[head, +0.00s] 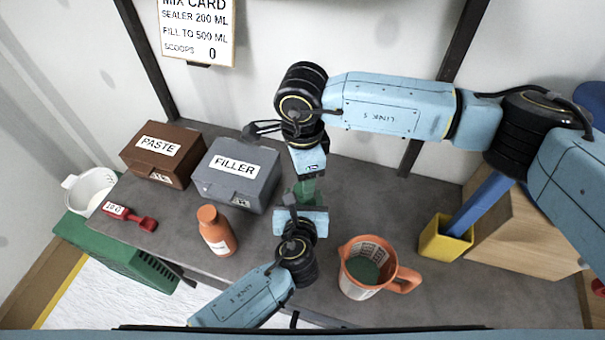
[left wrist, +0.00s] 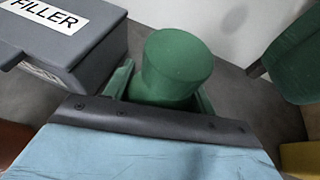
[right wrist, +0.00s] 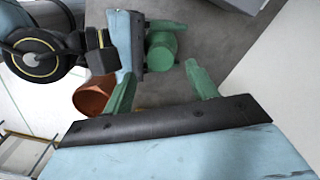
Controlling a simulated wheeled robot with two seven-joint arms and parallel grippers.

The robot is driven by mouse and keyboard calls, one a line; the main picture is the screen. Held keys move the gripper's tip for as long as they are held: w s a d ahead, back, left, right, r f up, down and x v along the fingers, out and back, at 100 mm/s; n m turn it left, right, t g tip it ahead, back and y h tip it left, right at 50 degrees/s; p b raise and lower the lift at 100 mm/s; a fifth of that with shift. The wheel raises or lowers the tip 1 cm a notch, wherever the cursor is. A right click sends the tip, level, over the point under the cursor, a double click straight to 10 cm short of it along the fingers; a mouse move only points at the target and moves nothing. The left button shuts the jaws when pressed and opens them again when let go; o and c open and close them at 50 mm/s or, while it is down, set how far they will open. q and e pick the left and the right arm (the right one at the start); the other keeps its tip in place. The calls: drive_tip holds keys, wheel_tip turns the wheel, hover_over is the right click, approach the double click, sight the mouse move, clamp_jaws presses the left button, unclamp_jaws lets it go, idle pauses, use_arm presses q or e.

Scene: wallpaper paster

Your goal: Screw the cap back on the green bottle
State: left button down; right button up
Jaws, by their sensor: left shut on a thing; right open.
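In the head view the green bottle (head: 305,189) is mostly hidden between my two grippers near the middle of the counter. My left gripper (head: 297,203) is shut on it from the front. The left wrist view shows a plain green cylinder (left wrist: 177,65) between the green fingers. I cannot make out a separate cap or a seam. My right gripper (head: 308,176) is open, just behind and above the bottle. In the right wrist view its green fingers (right wrist: 162,90) are spread, with the green cylinder (right wrist: 160,50) beyond them and nothing visibly gripped.
A grey FILLER box (head: 237,194) and a brown PASTE box (head: 154,167) stand at left. An orange bottle (head: 215,231) stands in front of them. An orange jug (head: 346,282) with green contents is front right, near a yellow holder (head: 432,244). A red scoop (head: 130,216) lies far left.

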drive_tip(key=shift+c, duration=0.4)
drive_tip(key=r+n, duration=0.1)
drive_tip(key=n, duration=0.2)
drive_tip(key=shift+w+a+r, duration=0.1)
drive_tip(key=shift+r, duration=0.3)
drive_tip(key=r+n, duration=0.1)
drive_tip(key=n, duration=0.2)
drive_tip(key=shift+r+n, duration=0.35)
drive_tip(key=shift+n, duration=0.05)
drive_tip(key=shift+f, duration=4.05)
